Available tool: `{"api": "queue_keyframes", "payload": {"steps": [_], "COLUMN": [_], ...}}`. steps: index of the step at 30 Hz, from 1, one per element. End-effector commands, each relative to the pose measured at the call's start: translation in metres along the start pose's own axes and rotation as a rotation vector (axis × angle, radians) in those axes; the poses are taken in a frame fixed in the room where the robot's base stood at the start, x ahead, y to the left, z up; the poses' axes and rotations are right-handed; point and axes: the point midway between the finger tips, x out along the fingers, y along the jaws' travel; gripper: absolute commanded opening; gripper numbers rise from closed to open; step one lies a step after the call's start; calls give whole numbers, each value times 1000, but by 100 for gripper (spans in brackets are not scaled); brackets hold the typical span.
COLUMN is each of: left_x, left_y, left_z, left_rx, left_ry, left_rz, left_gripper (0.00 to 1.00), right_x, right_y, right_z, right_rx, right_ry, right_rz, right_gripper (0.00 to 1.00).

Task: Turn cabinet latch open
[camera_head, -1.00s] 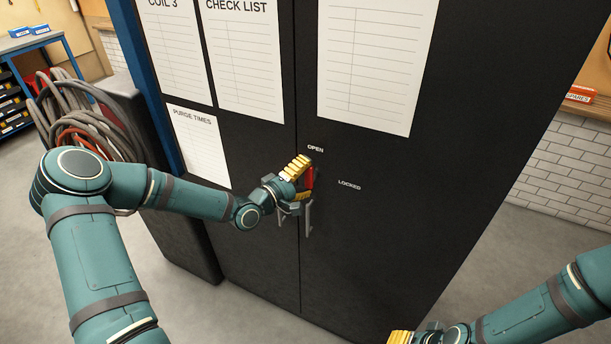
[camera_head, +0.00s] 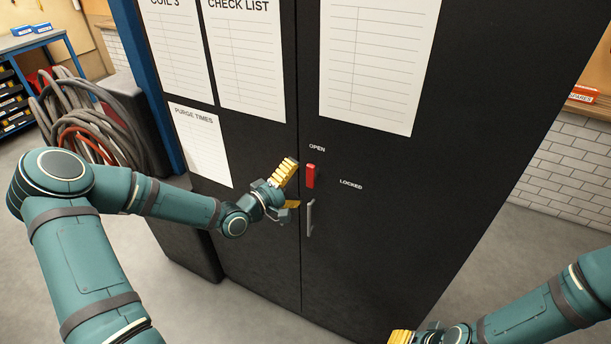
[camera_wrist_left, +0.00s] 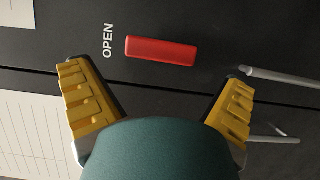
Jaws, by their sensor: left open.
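The cabinet latch is a red bar (camera_head: 310,176) on the black cabinet's right door. It stands upright in the head view, just below the "OPEN" label and left of the "LOCKED" label. In the left wrist view the latch (camera_wrist_left: 161,51) lies beyond my fingertips, beside the word "OPEN". My left gripper (camera_head: 293,183) is open and empty, just left of the latch and apart from it. Its yellow fingers (camera_wrist_left: 158,98) are spread wide in the left wrist view. Only a yellow finger part of my right gripper (camera_head: 400,337) shows at the bottom edge; its jaws are cut off.
Grey door handles (camera_head: 310,217) stick out just below the latch. Paper sheets (camera_head: 378,60) are on the doors. Coiled hoses (camera_head: 85,125) hang at the left, and a white brick wall (camera_head: 570,165) is at the right. The floor before the cabinet is clear.

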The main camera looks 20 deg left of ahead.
Motion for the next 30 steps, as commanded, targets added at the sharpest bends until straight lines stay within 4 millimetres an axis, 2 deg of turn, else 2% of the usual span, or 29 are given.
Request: {"api": "queue_keyframes", "payload": {"steps": [1, 6, 12, 18, 30], "left_x": [-12, -47, -74, -83, -83], "left_y": [0, 0, 0, 0, 0], "left_z": [-2, -1, -1, 0, 0], "left_rx": [2, 1, 2, 0, 0], "left_ry": [4, 4, 3, 1, 0], "left_rz": [-2, -3, -1, 1, 1], "left_gripper": [100, 100, 100, 100, 100], "right_x": [0, 0, 0, 0, 0], "right_y": [0, 0, 0, 0, 0], "right_z": [0, 0, 0, 0, 0], "right_rx": [0, 0, 0, 0, 0], "right_ry": [0, 0, 0, 0, 0], "right_rz": [0, 0, 0, 0, 0], "right_gripper": [47, 47, 47, 47, 47]}}
